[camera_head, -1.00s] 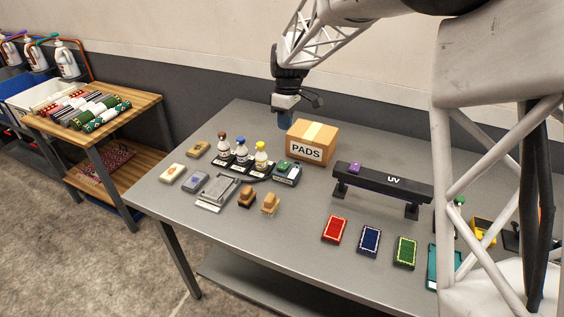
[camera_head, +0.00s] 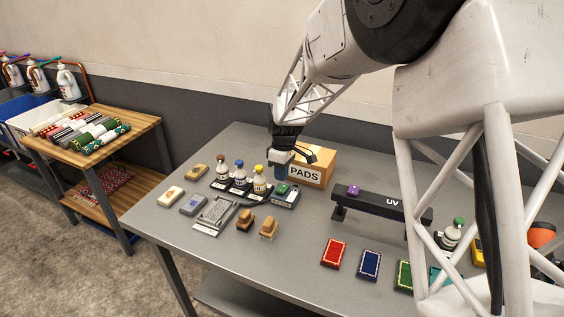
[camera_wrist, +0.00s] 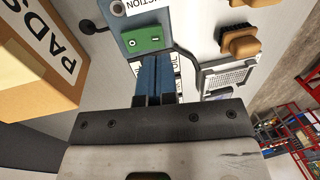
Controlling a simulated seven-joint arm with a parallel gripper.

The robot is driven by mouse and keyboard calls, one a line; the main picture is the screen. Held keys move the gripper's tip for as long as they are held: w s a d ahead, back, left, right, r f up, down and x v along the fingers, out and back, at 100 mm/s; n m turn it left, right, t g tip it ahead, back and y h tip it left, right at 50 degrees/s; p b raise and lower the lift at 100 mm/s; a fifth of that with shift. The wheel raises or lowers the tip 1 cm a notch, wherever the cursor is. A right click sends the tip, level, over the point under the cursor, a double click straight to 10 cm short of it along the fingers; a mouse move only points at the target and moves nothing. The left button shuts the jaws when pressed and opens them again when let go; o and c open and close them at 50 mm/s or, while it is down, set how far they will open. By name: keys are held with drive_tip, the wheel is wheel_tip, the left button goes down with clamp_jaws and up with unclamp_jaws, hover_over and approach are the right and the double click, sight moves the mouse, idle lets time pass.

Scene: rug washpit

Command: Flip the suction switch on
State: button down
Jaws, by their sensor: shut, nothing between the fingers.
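The suction switch is a green rocker (camera_wrist: 142,40) with marks on its face, set in a blue-grey box (camera_wrist: 117,28) whose label is partly cut off in the wrist view. In the head view the green rocker (camera_head: 283,188) shows on its small box (camera_head: 285,201), beside the bottle row. I cannot tell which side of the rocker is pressed. My gripper (camera_wrist: 155,58) has its blue fingers shut together and empty, with tips close to the rocker's edge; contact is unclear. In the head view my gripper (camera_head: 280,178) hangs just above and behind the switch.
A cardboard PADS box (camera_head: 318,168) stands close on the right of my gripper. Several bottles (camera_head: 240,179) stand left of the switch. A black UV lamp bar (camera_head: 380,203) is to the right, with a purple item (camera_head: 353,190) on it. Brushes (camera_head: 268,228) and a metal tray (camera_head: 214,216) lie in front.

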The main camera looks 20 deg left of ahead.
sight(282, 189)
drive_tip(key=shift+s+f, duration=0.15)
drive_tip(key=shift+f, duration=0.95)
drive_tip(key=shift+s+f, duration=0.15)
drive_tip(key=shift+f, duration=0.9)
drive_tip(key=shift+s, duration=0.1)
drive_tip(key=shift+f+t, duration=0.25)
drive_tip(key=shift+t, duration=0.15)
drive_tip(key=shift+w+r, duration=0.3)
drive_tip(key=shift+w, duration=0.35)
drive_tip(key=shift+r, duration=0.1)
wheel_tip(282, 189, up, 14)
drive_tip(key=s, duration=0.2)
